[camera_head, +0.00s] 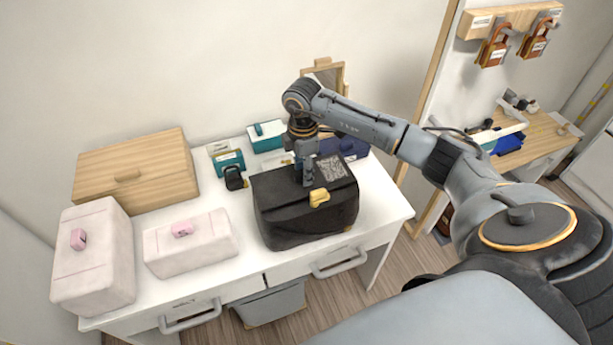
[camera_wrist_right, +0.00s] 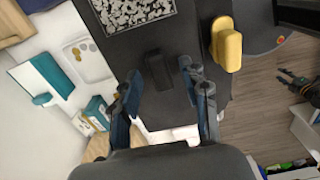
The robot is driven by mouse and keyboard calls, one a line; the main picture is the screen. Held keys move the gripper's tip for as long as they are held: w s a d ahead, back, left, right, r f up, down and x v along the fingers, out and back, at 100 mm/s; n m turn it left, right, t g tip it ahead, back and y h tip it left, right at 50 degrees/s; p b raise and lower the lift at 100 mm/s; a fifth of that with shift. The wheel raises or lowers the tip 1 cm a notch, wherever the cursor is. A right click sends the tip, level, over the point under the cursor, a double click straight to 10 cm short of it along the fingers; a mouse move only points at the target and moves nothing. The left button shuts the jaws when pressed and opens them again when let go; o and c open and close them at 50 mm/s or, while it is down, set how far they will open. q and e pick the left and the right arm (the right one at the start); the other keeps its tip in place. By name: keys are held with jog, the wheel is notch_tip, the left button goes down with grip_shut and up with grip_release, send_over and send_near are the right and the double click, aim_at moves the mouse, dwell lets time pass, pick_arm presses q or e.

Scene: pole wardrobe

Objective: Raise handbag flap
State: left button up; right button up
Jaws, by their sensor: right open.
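The black handbag (camera_head: 305,222) stands on the white table, and its flap (camera_head: 276,188) lies down over the top. A yellow clasp (camera_head: 319,198) sits at the flap's front edge; it also shows in the wrist view (camera_wrist_right: 228,45). A grey patterned patch (camera_head: 333,168) is on the flap. My right gripper (camera_head: 308,182) points down over the flap. In the wrist view its fingers (camera_wrist_right: 158,78) are apart, on either side of a small black raised tab (camera_wrist_right: 158,68) on the flap. I cannot tell whether they touch it. My left gripper is not in view.
Two pale boxes with pink handles (camera_head: 97,255) (camera_head: 190,244) and a wooden box (camera_head: 135,172) stand left of the bag. Teal boxes (camera_head: 265,136) and a dark blue box (camera_head: 345,148) are behind it. The table's front edge (camera_head: 388,232) is close.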

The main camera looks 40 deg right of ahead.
jog(key=c, duration=0.9)
jog(key=shift+o, duration=0.2)
jog(key=shift+r+g+p, duration=0.3)
jog(key=shift+p, duration=0.05)
jog(key=shift+w+r+g, duration=0.1)
jog(key=shift+w+g, duration=0.05)
jog(key=shift+g, duration=0.15)
jog(key=shift+r+g+y+p, duration=0.3)
jog(key=shift+g, duration=0.3)
jog(key=shift+w+r+g, duration=0.1)
jog(key=shift+w+g, duration=0.1)
jog(key=shift+g, duration=0.3)
jog(key=shift+d, duration=0.1)
